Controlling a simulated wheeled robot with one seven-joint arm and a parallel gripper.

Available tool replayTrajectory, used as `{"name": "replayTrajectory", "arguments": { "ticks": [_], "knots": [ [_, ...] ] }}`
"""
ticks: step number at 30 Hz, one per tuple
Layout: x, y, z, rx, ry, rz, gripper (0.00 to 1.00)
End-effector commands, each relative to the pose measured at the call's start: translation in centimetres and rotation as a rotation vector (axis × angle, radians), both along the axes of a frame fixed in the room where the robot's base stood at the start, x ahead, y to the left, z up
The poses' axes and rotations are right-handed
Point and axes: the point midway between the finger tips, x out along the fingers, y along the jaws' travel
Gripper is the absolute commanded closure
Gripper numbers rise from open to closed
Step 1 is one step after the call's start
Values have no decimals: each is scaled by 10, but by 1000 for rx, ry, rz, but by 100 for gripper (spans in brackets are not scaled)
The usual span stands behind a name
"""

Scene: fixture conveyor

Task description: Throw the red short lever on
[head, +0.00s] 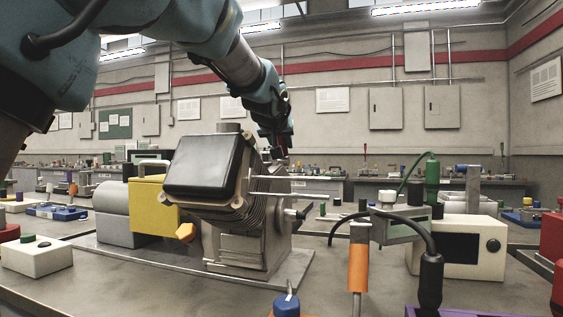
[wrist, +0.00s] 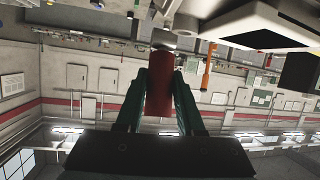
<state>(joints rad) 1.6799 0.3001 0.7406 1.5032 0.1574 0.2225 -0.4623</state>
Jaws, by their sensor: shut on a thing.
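The red short lever shows in the wrist view as a red cylindrical grip (wrist: 159,88) between the two dark green fingers of my gripper (wrist: 160,75). The fingers are shut on it from both sides. Its lower end and mount are not clear in that view. In the head view my gripper (head: 277,143) points down just behind and right of the machine with the black square cover (head: 207,165). The lever is mostly hidden there behind the fingers and the machine.
A yellow block (head: 147,205) sits at the machine's left. In front right stand an orange-handled post (head: 358,268), a black-handled lever (head: 430,282) and a cream box (head: 447,265). A blue knob (head: 287,305) is at the front edge. A white box (head: 37,258) stands at left.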

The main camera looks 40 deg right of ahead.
Motion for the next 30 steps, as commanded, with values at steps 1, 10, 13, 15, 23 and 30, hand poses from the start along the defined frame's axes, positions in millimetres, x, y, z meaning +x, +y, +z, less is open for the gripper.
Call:
{"name": "replayTrajectory", "arguments": {
  "ticks": [1, 10, 13, 15, 23, 30],
  "knots": [
    [0, 0, -5, -12, -8, -1, 100],
    [0, 0, -2, -47, -29, -1, 100],
    [0, 0, -1, -50, -32, 0, 100],
    [0, 0, -1, -51, -32, 0, 100],
    [0, 0, -1, -50, -32, 0, 100],
    [0, 0, -1, -49, -32, 1, 41]
  ]
}}
